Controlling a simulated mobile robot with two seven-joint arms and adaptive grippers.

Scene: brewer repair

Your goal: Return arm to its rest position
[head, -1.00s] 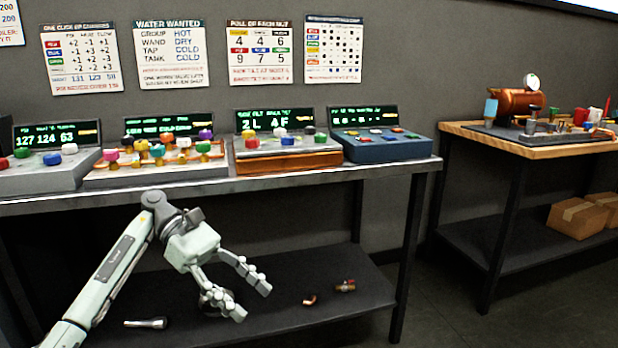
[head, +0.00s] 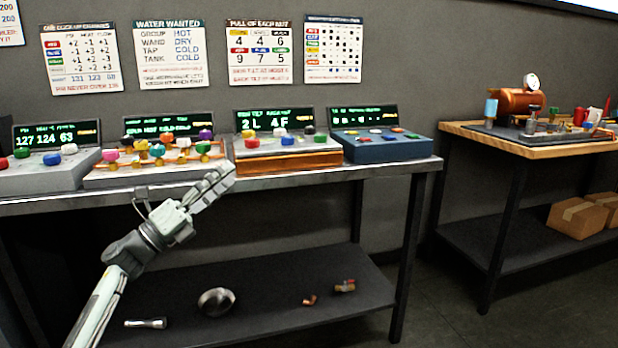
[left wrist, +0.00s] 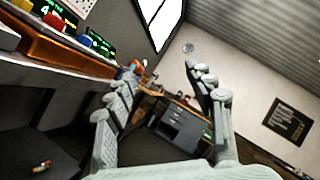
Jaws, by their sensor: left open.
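My left arm comes in from the lower left in the head view. Its gripper (head: 212,188) is in front of the bench's front edge, fingers pointing up and right, and it overlaps the gap between the second and third consoles in the picture. In the left wrist view the two fingers (left wrist: 160,110) stand apart with nothing between them, so the gripper is open and empty. Whether it touches the bench edge cannot be told. My right gripper is not in view.
The metal bench (head: 385,168) carries several consoles, including a wood-based one (head: 290,162) and a blue one (head: 385,147). A round metal part (head: 216,301) and small fittings (head: 344,286) lie on the lower shelf (head: 260,275). A wooden-topped table (head: 560,147) holds a copper boiler (head: 517,101).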

